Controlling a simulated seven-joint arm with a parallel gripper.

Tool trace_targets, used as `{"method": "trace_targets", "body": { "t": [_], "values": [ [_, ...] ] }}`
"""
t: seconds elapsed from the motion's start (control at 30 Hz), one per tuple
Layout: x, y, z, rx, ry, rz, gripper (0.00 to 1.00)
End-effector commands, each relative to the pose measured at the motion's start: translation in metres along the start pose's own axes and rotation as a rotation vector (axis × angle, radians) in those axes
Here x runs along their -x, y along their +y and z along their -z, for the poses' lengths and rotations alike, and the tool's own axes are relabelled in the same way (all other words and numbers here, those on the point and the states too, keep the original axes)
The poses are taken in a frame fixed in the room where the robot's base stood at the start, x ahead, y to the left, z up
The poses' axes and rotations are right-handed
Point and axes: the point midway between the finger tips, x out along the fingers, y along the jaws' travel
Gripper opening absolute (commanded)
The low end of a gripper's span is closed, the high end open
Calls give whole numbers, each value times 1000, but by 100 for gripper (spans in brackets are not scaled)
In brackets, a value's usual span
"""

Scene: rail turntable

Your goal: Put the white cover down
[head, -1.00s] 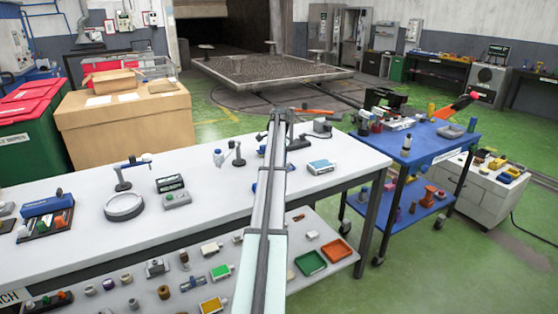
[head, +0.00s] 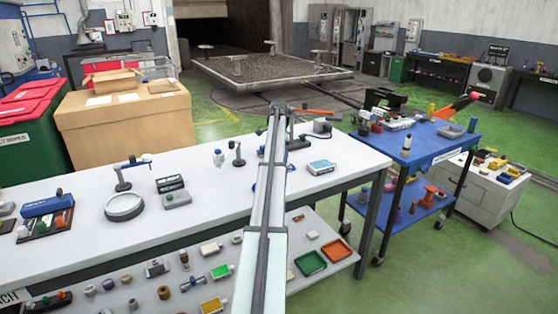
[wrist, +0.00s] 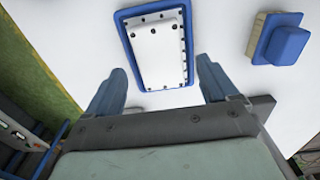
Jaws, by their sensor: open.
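The white cover (wrist: 157,48) is a flat rectangular plate with dark screw heads along its edges. It lies within a blue frame (wrist: 122,15) on the white table. In the head view a white-topped, blue-edged piece (head: 321,167) on the white table looks like the same thing. My gripper (wrist: 160,66) is open, its two blue-grey fingers spread on either side of the cover's near end. Nothing is seen gripped; I cannot tell the height of the fingertips above the table. In the head view my arm hides most of the gripper.
A blue block with a beige base (wrist: 285,45) lies to the right of the cover in the wrist view. In the head view, a round ring stand (head: 124,206) and a small grey device (head: 173,191) stand left of my arm. A blue cart (head: 425,142) stands at the right.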

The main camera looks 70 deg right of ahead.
Motion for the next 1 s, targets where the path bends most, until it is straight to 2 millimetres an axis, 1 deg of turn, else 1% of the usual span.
{"method": "trace_targets", "body": {
  "t": [0.03,0.1,0.3,0.5,0.7,1.0],
  "values": [
    [11,-1,1,0,1,1,87],
    [24,-1,1,0,1,2,87],
    [61,-1,1,0,1,1,87],
    [85,-1,0,0,0,1,87],
    [94,0,0,0,0,-1,87],
    [95,0,0,0,0,-1,87]
  ]
}}
